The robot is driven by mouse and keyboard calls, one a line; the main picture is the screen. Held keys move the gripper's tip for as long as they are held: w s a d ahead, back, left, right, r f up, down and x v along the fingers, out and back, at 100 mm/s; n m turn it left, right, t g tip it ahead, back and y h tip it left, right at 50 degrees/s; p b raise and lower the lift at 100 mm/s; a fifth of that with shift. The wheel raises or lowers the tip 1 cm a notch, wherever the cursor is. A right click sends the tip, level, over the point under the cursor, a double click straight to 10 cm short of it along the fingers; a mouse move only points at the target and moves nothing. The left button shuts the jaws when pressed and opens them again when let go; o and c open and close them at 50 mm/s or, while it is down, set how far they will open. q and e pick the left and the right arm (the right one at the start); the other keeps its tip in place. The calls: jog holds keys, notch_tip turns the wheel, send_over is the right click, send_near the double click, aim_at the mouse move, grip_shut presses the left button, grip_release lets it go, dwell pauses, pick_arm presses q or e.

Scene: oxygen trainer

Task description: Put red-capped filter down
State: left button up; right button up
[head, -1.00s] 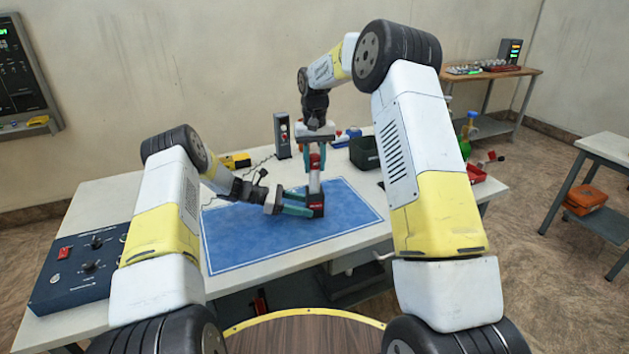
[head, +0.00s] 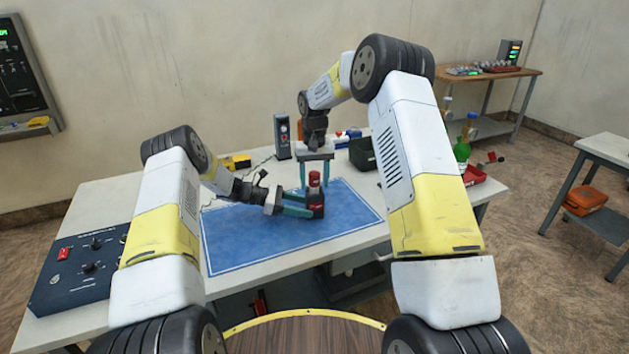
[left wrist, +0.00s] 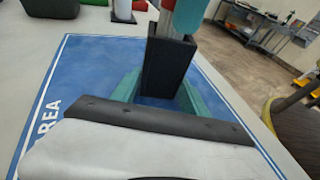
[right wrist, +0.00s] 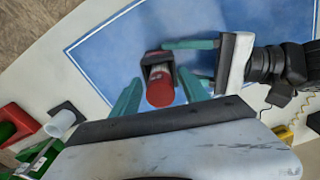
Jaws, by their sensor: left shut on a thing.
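The red-capped filter (head: 314,179) stands upright in a dark square holder (head: 316,212) over the blue mat (head: 250,240). Only its upper part shows; the rest is inside the holder. My left gripper (head: 309,207) is shut on the holder from the left; the left wrist view shows the black holder (left wrist: 167,68) between the teal fingers. My right gripper (head: 315,180) points down over the filter with its fingers open, one on each side. The right wrist view shows the red cap (right wrist: 160,92) between the fingers, with gaps. I cannot tell whether the holder touches the mat.
A control box (head: 72,272) sits at the table's left. The mat's front and left are clear.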

notch_tip(320, 180, up, 12)
jog(key=s+d+r+t+y, duration=0.15)
jog(key=s+d+r, duration=0.25)
jog(key=s+r, duration=0.4)
jog(key=s+d+r+t, duration=0.2)
jog(key=s+d+r, duration=0.2)
jog(key=s+r, duration=0.4)
jog(key=s+d+f+t, duration=0.1)
jog(key=s+d+f, duration=0.1)
jog(key=s, duration=0.8)
jog(key=s+d+f+m+t, duration=0.1)
jog(key=s+f, duration=0.1)
jog(key=s, duration=0.9)
jog(key=shift+s+d+f+t+y, duration=0.15)
jog(key=shift+d+f+t+y, duration=0.2)
jog(key=shift+d+f, duration=0.05)
